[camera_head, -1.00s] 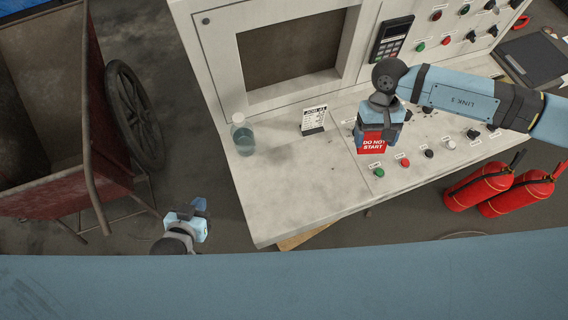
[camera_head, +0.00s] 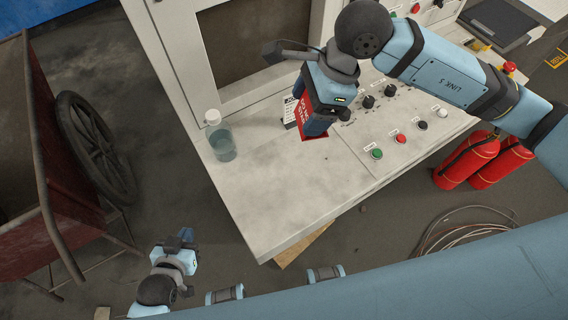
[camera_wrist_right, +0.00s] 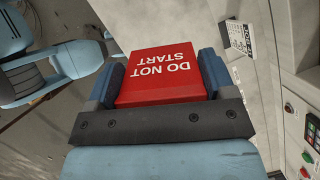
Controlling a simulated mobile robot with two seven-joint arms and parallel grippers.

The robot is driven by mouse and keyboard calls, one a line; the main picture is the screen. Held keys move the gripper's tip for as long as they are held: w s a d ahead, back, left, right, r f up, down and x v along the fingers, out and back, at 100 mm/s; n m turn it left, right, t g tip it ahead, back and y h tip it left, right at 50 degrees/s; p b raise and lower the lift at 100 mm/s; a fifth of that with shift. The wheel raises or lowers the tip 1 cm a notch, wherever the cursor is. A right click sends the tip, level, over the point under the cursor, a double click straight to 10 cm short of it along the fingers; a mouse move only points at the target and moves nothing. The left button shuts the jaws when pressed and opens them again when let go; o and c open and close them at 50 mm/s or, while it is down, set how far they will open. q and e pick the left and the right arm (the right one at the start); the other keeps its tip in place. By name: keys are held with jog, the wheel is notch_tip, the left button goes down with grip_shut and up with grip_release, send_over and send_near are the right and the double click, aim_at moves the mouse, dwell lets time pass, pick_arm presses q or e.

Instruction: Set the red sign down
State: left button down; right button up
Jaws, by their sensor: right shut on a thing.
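The red sign (camera_head: 306,114), lettered "DO NOT START", is held in my right gripper (camera_head: 318,117) over the pale console desk (camera_head: 263,198). In the right wrist view the red sign (camera_wrist_right: 160,75) sits between the two blue fingers of my right gripper (camera_wrist_right: 160,83), which touch its sides. In the head view the sign is tilted and partly hidden by the gripper; I cannot tell whether its lower edge touches the desk. My left gripper (camera_head: 184,240) is empty, low beside the desk's left side; its jaw opening is unclear.
A clear bottle of liquid (camera_head: 221,141) stands on the desk's left. Knobs and buttons (camera_head: 400,138) fill the desk's right side. The front left of the desk is bare. Red extinguishers (camera_head: 467,160) stand on the floor.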

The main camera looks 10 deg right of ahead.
jog(key=shift+s+f, duration=0.1)
jog(key=shift+f, duration=0.1)
notch_tip(320, 180, down, 16)
jog(key=shift+r+p, duration=0.2)
jog(key=shift+p, duration=0.8)
jog(key=shift+f, duration=1.9)
jog(key=shift+f, duration=0.15)
jog(key=o, duration=0.9)
